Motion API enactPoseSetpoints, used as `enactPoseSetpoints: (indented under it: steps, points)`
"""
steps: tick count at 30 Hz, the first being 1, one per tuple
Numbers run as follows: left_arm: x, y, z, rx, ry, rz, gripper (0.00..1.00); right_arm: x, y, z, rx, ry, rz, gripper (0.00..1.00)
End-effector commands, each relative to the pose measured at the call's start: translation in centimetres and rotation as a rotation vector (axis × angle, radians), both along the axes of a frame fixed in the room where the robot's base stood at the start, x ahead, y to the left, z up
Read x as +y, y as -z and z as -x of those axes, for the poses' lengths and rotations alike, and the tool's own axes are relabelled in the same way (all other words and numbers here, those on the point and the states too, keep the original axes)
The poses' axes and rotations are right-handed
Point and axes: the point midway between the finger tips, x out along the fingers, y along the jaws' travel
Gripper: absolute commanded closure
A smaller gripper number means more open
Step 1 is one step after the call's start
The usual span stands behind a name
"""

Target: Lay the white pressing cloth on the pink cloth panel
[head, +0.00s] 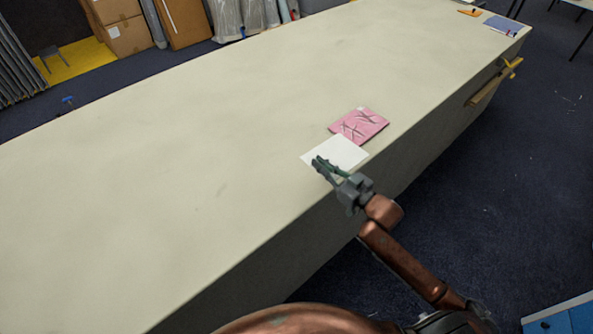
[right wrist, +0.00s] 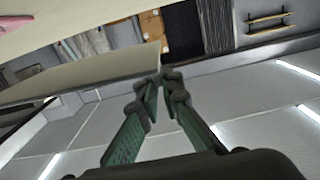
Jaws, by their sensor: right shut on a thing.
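The pink cloth panel (head: 361,124), marked with dark crossing lines, lies flat near the table's right-hand long edge. The white pressing cloth (head: 340,151) is a flat sheet just in front of it, its far corner meeting the panel's near side in the head view. My right gripper (head: 319,163) is shut on the cloth's near left edge. In the right wrist view the fingertips (right wrist: 160,76) pinch the corner of the greyish sheet (right wrist: 95,72), which appears held clear of the table. The pink panel shows there at the left (right wrist: 14,46). My left gripper is not in view.
The long cream table (head: 180,150) is mostly bare to the left. A blue item (head: 502,26) and an orange item (head: 469,12) lie at its far end. A wooden bar (head: 488,88) with a yellow piece is on its right side. Cardboard boxes (head: 128,36) stand behind.

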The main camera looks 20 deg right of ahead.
Motion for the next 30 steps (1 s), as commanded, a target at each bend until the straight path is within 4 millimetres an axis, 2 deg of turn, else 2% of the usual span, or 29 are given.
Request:
enactPoseSetpoints:
  steps: [6, 11, 19, 24, 30]
  points:
    - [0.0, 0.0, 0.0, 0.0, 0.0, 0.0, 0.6, 0.2, 0.1, -0.2, -0.001, 0.0, -0.001, 1.0]
    - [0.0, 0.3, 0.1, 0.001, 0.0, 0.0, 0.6, 2.3, 1.2, -1.7, -0.002, -0.001, -0.007, 1.0]
    - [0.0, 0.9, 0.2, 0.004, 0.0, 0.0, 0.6, 7.2, 4.1, -5.8, -0.001, 0.0, -0.006, 1.0]
    - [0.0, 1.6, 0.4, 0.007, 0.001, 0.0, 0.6, 9.1, 7.4, -7.3, 0.002, 0.001, -0.002, 1.0]
    - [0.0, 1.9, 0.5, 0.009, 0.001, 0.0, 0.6, 10.2, 8.9, -8.2, -0.002, 0.001, -0.001, 1.0]
